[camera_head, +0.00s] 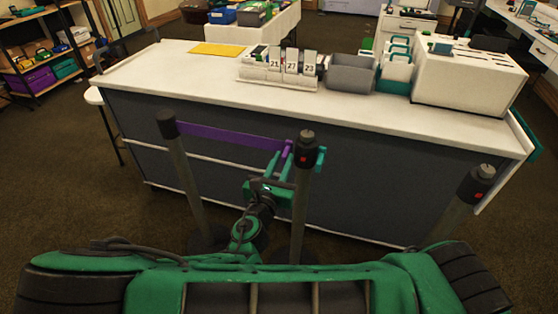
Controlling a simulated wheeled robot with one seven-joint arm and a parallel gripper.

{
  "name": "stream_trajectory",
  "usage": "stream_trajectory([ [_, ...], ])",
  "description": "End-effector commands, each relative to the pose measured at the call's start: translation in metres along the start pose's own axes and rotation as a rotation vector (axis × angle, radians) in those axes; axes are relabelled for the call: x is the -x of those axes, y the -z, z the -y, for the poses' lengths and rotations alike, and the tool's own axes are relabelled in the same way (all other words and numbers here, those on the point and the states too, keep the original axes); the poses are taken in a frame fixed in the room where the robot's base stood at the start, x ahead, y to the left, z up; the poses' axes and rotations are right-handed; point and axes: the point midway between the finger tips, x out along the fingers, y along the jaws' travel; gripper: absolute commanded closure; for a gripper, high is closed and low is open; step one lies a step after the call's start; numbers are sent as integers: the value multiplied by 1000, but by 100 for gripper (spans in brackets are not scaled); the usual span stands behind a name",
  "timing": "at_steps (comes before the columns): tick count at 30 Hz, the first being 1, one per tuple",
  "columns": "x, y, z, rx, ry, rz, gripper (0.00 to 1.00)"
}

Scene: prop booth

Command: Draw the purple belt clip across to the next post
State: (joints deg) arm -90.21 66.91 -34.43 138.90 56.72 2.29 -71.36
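The purple belt (235,138) runs taut from the head of the left dark post (181,160) to the middle post (300,200), sloping slightly down to the right. Its purple clip (286,151) is at the left side of the middle post's black head, close beside it. I cannot tell whether it is latched. My teal gripper (290,160) is at the clip, with teal finger parts showing on both sides of the middle post. The post hides part of the gripper, and the grip on the clip is unclear. The right post (460,205) stands apart with no belt on it.
A long white-topped counter (200,75) stands behind the posts. It carries a yellow mat (217,49), number cards (291,66), a grey bin (350,73) and a white box (468,78). Carpet is clear between the middle and right posts.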

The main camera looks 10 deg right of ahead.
Motion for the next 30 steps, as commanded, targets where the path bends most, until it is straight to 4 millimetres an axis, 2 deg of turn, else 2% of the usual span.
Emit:
stream_trajectory([
  [5, 20, 0, -1, 0, -3, -3, 80],
  [12, 65, 1, -2, 0, -5, -4, 80],
  [18, 92, 1, -2, 0, -4, -2, 80],
  [23, 103, 1, -2, 0, -3, -2, 80],
  [30, 104, 1, -2, 0, -2, -1, 80],
])
